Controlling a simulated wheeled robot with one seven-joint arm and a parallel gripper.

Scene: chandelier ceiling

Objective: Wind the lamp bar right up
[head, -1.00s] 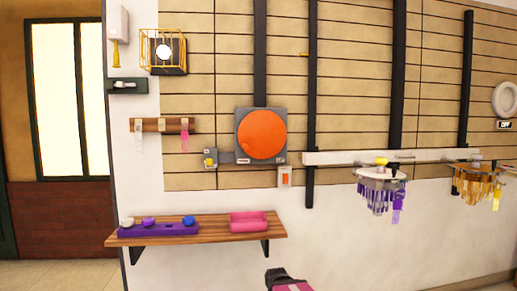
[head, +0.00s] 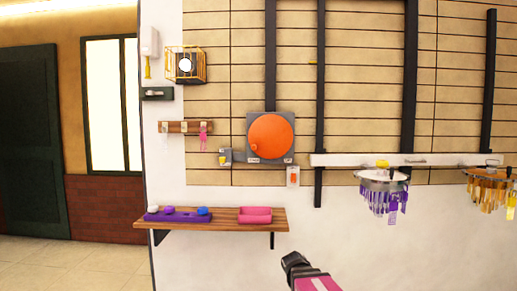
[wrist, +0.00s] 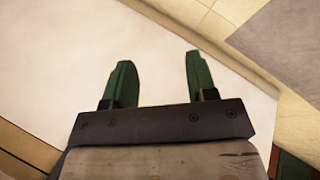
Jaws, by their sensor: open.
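The white lamp bar (head: 440,160) runs across dark vertical rails on the right of the wall in the head view. A chandelier with purple drops (head: 382,190) and one with amber drops (head: 492,188) hang from it. Left of the bar is an orange disc (head: 271,137) with a small knob low on its left, on a grey plate. In the head view only part of my arm shows, below the shelf.
A small switch box (head: 293,176) is under the disc. A caged lamp (head: 185,65) and a hook rail (head: 185,128) are at left.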

